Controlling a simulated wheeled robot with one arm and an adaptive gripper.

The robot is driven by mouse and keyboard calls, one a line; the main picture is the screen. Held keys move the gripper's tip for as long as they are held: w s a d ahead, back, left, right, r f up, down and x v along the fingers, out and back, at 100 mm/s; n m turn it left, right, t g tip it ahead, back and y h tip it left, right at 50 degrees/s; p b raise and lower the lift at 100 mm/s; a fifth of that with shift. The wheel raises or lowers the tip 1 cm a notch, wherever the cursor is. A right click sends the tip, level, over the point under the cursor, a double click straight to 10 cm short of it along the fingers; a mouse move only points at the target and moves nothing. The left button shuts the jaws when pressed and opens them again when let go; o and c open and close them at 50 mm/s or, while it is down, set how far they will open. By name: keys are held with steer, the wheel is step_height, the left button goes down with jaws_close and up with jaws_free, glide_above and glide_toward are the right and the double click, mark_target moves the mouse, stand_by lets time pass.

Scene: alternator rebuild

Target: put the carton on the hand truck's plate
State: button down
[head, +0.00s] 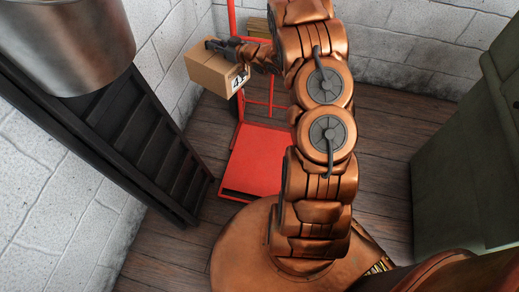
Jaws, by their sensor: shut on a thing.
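The carton (207,72) is a small brown cardboard box with a black-and-white label on its right end. My gripper (222,46) is shut on the carton from above and holds it up in the air. In the picture the carton is above and to the left of the hand truck's plate. The red hand truck's plate (257,161) lies low on the floor, flat and empty where it shows. My arm hides its right side. The hand truck's red frame (231,18) rises behind the carton and is partly hidden.
A dark ladder-like rack (120,125) leans along the left wall. A metal drum-like vessel (70,40) hangs at the upper left. A grey-green cabinet (465,160) stands at the right. Bare wooden floor (385,130) lies between my arm and the cabinet.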

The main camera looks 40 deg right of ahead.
mark_target(236, 75)
steer(key=shift+n+g+y, duration=0.4)
steer(key=shift+n+y, duration=0.3)
steer(key=shift+y, duration=0.2)
steer(key=s+d+f+b, duration=0.1)
steer(key=f, duration=0.3)
steer(key=s+d+f+b, duration=0.1)
steer(key=s+f+b, duration=0.1)
steer(key=f, duration=0.2)
steer(key=s+d+f+b, duration=0.1)
steer(key=s+d+f, duration=0.1)
steer(key=f, duration=0.2)
steer(key=shift+s+d+f, duration=0.1)
steer(key=shift+s+f, duration=0.1)
steer(key=shift+f, duration=0.05)
steer(key=s+d+f+n+g+y+b, duration=0.25)
steer(key=s+f+b, duration=0.85)
steer(key=s+f, duration=1.35)
steer(key=w+d+f+b, duration=0.3)
steer(key=w, duration=0.5)
steer(key=w+d+f+b, duration=0.3)
steer(key=w+b, duration=0.1)
steer(key=w, duration=0.4)
steer(key=shift+w+f+y, duration=0.2)
steer(key=shift+f+y, duration=0.1)
steer(key=shift+y, duration=0.05)
steer(key=c, duration=1.2)
jaws_free()
steer(key=shift+s, duration=0.1)
